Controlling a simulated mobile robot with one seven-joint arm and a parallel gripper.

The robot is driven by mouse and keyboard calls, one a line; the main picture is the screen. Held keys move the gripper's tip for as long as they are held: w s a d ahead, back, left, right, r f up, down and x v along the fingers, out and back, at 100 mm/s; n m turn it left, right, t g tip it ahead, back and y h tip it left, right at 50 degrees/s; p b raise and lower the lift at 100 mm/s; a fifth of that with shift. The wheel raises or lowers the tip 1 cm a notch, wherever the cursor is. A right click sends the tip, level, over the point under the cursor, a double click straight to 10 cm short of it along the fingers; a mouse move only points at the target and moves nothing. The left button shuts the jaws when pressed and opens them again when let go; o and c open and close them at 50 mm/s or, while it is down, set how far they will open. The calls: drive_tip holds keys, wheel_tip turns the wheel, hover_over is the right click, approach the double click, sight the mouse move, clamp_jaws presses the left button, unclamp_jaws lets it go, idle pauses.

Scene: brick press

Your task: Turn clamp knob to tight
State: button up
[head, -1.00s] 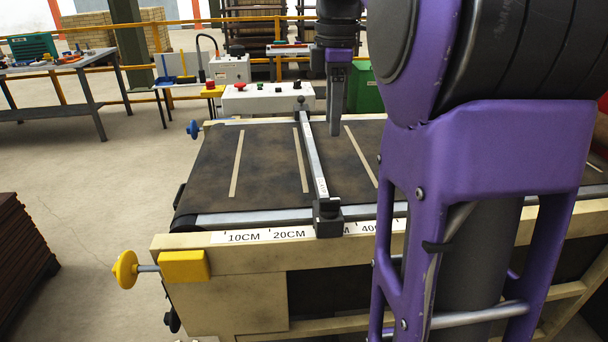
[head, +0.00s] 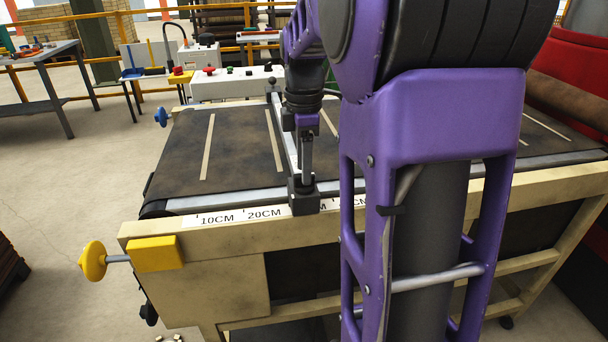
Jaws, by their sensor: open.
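A grey crossbar (head: 285,132) lies across the dark press bed (head: 230,160), beside the printed scale. Its near end has a black clamp block (head: 304,198) near the 20CM mark, and its far end has a small dark round knob (head: 272,84). No label shows which knob is the clamp knob. My gripper (head: 306,178) points down just above the near block, seen edge-on, with its jaws open. I cannot tell whether it touches the block. A knob on top of that block, if any, is hidden behind the fingers.
A yellow knob (head: 93,261) sticks out at the front left corner and a blue knob (head: 162,117) at the back left. A control box (head: 235,84) with buttons stands behind the bed. My purple arm covers the bed's middle. The bed's left part is clear.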

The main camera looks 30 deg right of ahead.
drive_tip(key=shift+f, duration=0.8)
clamp_jaws()
